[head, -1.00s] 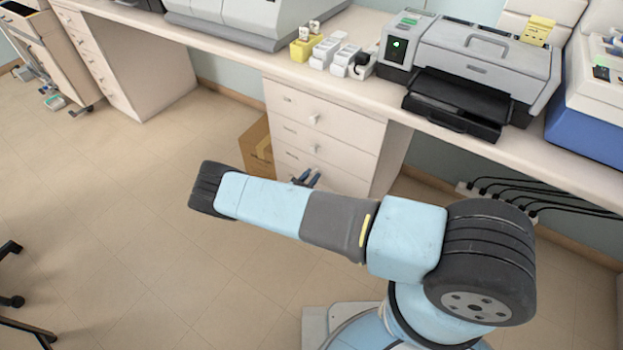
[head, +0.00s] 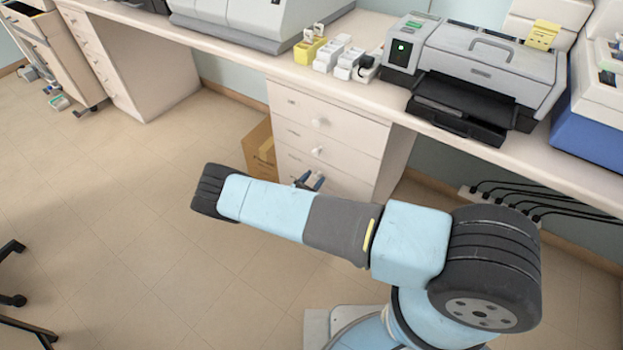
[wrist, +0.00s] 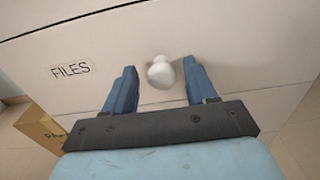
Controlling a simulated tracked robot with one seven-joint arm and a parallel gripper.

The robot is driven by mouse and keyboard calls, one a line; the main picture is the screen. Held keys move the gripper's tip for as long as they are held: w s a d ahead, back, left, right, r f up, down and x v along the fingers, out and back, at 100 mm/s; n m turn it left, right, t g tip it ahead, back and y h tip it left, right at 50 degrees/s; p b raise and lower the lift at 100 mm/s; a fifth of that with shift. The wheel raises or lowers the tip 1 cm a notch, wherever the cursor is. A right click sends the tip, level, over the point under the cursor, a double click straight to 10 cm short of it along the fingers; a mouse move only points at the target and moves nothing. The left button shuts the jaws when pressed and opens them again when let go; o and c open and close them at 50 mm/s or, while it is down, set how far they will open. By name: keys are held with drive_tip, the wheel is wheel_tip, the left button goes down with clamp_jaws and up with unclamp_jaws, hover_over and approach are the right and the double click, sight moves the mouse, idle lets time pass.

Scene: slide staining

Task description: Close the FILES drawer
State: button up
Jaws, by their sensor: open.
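The FILES drawer (wrist: 255,72) shows in the wrist view as a pale front with a printed label. Its round white knob (wrist: 161,73) stands between the fingers of my gripper (wrist: 160,68). The gripper is open, with one blue finger on each side of the knob and a gap on both sides. In the head view my gripper (head: 311,179) is low in front of the white drawer cabinet (head: 345,132). My arm hides part of the lower drawers there. I cannot tell how far the FILES drawer stands out.
A cardboard box (head: 261,150) stands on the floor left of the cabinet, and it also shows in the wrist view (wrist: 40,128). The countertop (head: 350,95) above carries a printer-like machine (head: 480,75) and small boxes. Open floor lies to the left.

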drive_tip(key=v, duration=1.3)
drive_tip(key=shift+s+a+f, duration=0.1)
